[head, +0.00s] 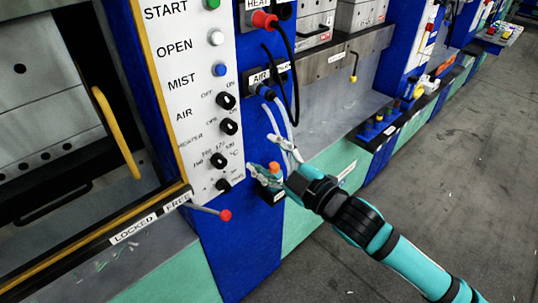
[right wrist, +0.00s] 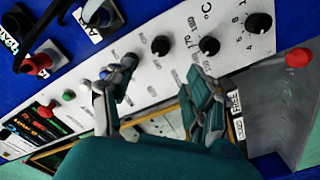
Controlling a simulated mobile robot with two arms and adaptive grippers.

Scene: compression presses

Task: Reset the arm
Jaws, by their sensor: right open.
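My right gripper (head: 261,153) is open in front of the blue column of the press, just right of the white control panel (head: 185,90). Its teal and black arm comes in from the lower right. In the right wrist view the two fingers of the gripper (right wrist: 160,78) are spread apart with nothing between them, and the panel's knobs show beyond. I cannot tell if a finger touches the panel or the small orange part (head: 275,168) beside it. My left gripper is not in view.
A red-tipped lever (head: 225,215) sticks out below the panel by the LOCKED/FREE label. A yellow handle (head: 116,133) stands at the left. Cables and hoses (head: 288,85) hang near the gripper. More presses line the wall; the grey floor (head: 430,150) at right is clear.

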